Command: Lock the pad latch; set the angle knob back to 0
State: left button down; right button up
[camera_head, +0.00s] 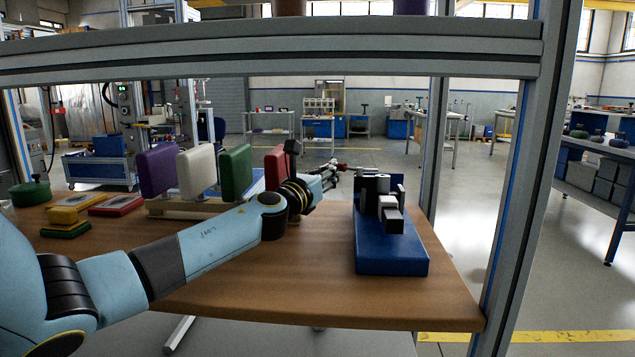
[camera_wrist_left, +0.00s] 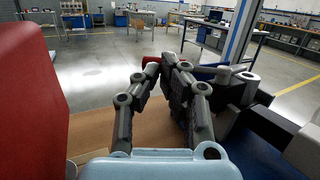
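A blue fixture (camera_head: 390,258) stands at the right end of the wooden table, with a dark grey and black mechanism (camera_head: 378,200) on top. I cannot tell which part is the pad latch or the angle knob. My left gripper (camera_head: 338,168) is to the left of this mechanism, pointing away from me; no contact shows. In the left wrist view my left gripper (camera_wrist_left: 162,66) has its fingers drawn together, with nothing clear between them. Grey cylindrical parts (camera_wrist_left: 245,82) of the fixture are right of the fingers. My right gripper is not in view.
Purple (camera_head: 158,172), white (camera_head: 197,172), green (camera_head: 235,172) and red (camera_head: 275,168) pads stand in a rack behind my left arm. Yellow and red flat pieces (camera_head: 75,208) lie at the left. The table (camera_head: 300,295) is clear in front; a grey frame beam (camera_head: 270,50) crosses above.

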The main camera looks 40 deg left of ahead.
pick_arm(q)
jog(key=d+r+b+v, duration=0.15)
jog(key=b+v, duration=0.35)
jog(key=v, duration=1.1)
jog(key=f+x, duration=0.2)
jog(key=x, duration=1.2)
jog(key=shift+r+n+y, duration=0.4)
jog(key=shift+r, duration=0.05)
jog(key=shift+a, duration=0.15)
jog(key=w+h+p, duration=0.1)
jog(key=w+a+m+p, duration=0.1)
jog(key=shift+w+a+f+h, duration=0.1)
jog(key=shift+w+a+h, duration=0.15)
jog(key=shift+a+h, duration=0.15)
